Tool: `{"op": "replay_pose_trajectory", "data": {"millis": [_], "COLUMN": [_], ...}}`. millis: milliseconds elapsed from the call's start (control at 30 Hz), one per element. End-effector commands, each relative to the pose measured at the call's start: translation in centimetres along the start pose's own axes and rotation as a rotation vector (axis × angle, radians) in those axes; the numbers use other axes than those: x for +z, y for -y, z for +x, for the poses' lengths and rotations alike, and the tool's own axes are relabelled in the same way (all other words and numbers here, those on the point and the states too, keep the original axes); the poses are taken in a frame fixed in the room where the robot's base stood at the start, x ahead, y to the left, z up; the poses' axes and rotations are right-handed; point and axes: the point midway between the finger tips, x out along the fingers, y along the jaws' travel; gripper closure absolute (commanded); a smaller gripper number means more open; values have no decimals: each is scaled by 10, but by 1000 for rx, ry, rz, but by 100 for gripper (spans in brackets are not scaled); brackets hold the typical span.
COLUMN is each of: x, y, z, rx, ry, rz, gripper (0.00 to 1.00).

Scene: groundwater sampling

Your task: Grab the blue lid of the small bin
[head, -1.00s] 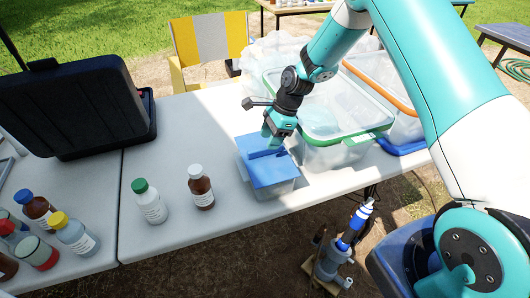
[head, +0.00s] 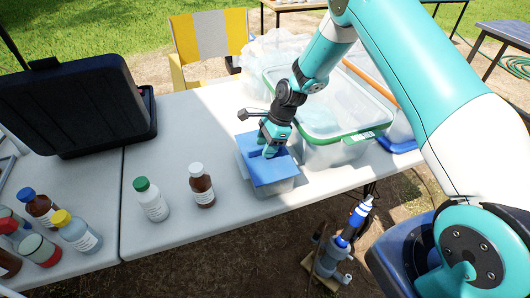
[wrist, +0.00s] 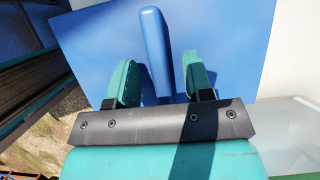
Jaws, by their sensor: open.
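The small bin (head: 276,188) is a clear box near the table's front edge, covered by a flat blue lid (head: 277,172). The lid has a raised blue bar handle, which shows in the wrist view (wrist: 155,50). My gripper (head: 268,150) is over the lid from above. In the wrist view my gripper (wrist: 158,78) is open, with one green finger on each side of the handle. Whether the fingers touch the lid surface is unclear.
A large clear bin with a green rim (head: 335,140) stands right beside the small bin. A brown bottle (head: 202,188) and a green-capped white bottle (head: 151,202) stand to the left. A black case (head: 75,105) is further left.

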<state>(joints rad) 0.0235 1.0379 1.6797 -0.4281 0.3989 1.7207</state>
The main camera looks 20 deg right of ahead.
Motion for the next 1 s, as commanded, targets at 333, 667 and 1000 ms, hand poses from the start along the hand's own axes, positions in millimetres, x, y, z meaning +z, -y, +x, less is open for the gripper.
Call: {"op": "replay_pose_trajectory", "data": {"millis": [333, 667, 1000], "x": [0, 0, 7], "y": [0, 0, 1], "z": [0, 0, -16], "rx": [0, 0, -3], "ry": [0, 0, 0], "rz": [0, 0, -1], "gripper": [69, 100, 100]}}
